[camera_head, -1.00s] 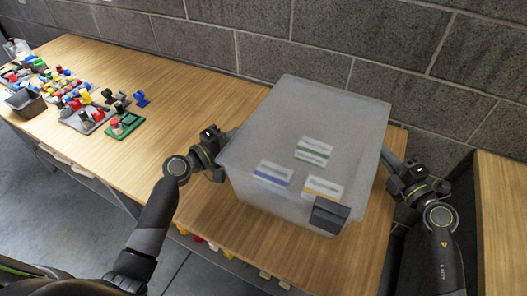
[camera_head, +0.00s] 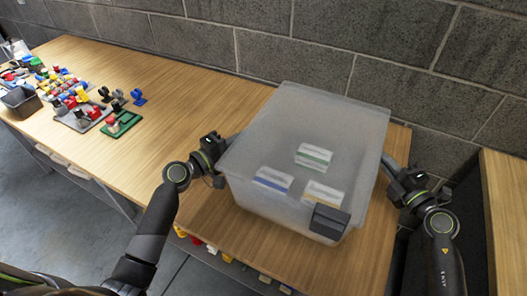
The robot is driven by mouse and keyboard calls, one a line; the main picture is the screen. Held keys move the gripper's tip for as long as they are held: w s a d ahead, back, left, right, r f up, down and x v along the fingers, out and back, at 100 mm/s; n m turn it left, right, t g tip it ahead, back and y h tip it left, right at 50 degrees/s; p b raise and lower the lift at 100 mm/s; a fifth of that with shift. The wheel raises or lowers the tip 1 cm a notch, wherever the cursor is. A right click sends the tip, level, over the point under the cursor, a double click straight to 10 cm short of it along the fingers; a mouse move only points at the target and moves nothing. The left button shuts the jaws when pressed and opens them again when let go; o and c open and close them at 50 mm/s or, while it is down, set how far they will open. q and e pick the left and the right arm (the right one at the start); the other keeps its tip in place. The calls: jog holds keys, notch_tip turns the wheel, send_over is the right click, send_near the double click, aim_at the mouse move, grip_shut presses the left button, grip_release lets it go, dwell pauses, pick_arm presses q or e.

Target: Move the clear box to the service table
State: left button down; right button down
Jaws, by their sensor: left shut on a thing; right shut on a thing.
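The clear box (camera_head: 335,125) is a large translucent bin over the right end of the wooden table (camera_head: 190,85). Packets with blue, green and yellow stripes and a dark block show at its near side. My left gripper (camera_head: 222,152) is shut on the box's left side. My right gripper (camera_head: 388,168) is shut on its right side. The fingertips are partly hidden by the box rim. I cannot tell whether the box bottom touches the table.
Several small coloured parts on trays (camera_head: 75,115) and a grey bin (camera_head: 20,101) occupy the table's left end. The table is clear between them and the box. A block wall (camera_head: 230,45) stands behind. Another wooden surface (camera_head: 505,200) is at the far right.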

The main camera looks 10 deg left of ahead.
pick_arm(q)
jog(key=shift+f, duration=0.25)
pick_arm(e)
jog(key=shift+f, duration=0.25)
pick_arm(q)
jog(key=c, duration=1.6)
grip_release()
jog(key=shift+s, duration=0.1)
pick_arm(e)
jog(key=c, duration=1.6)
grip_release()
jog(key=shift+s, duration=0.1)
pick_arm(q)
jog(key=shift+o, duration=0.2)
pick_arm(e)
jog(key=shift+o, duration=0.2)
pick_arm(q)
jog(key=v, duration=0.8)
pick_arm(e)
jog(key=v, duration=1.2)
